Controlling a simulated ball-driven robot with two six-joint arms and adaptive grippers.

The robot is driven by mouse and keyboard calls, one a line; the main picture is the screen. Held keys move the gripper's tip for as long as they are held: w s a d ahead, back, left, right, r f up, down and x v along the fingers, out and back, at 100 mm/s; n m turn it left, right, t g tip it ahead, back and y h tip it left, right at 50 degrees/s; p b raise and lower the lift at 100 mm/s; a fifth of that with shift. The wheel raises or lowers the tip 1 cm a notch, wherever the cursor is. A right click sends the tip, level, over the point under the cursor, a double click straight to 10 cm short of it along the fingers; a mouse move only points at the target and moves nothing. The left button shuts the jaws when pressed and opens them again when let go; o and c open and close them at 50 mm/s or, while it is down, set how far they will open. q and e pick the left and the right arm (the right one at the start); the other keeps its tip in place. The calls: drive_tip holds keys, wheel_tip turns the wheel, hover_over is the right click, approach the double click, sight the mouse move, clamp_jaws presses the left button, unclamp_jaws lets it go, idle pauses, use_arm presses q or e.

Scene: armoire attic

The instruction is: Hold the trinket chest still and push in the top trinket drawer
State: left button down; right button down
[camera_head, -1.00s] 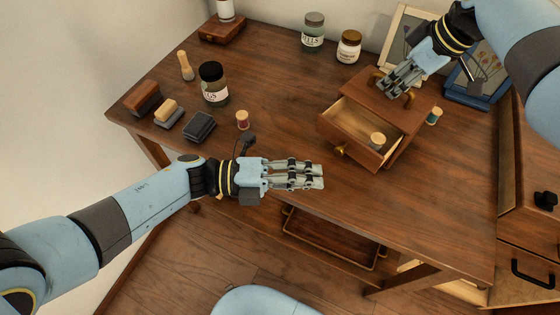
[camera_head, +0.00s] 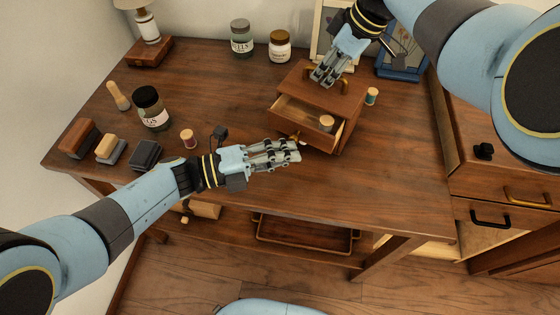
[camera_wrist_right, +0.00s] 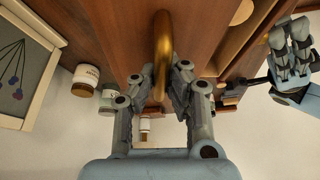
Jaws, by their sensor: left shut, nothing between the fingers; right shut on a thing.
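The wooden trinket chest (camera_head: 313,92) stands on the table, with brass handles on its top. Its top trinket drawer (camera_head: 319,141) is pulled out toward me and holds a small spool (camera_head: 326,123). The chest's lower front is partly hidden.
Several jars, including a dark-lidded one (camera_head: 151,108), brushes and a reddish spool (camera_head: 188,138) stand at the left of the table (camera_head: 390,185). A green spool (camera_head: 371,96) is right of the chest. Picture frames (camera_head: 400,65) lean behind. The front right tabletop is clear.

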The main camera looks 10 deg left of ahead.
use_arm(q)
drive_tip(key=shift+w+d+r, duration=0.1)
drive_tip(key=shift+w+d, duration=0.05)
drive_tip(key=shift+w, duration=0.55)
use_arm(e)
drive_tip(key=shift+f, duration=0.1)
drive_tip(key=shift+s, duration=0.1)
use_arm(q)
drive_tip(key=shift+s, duration=0.1)
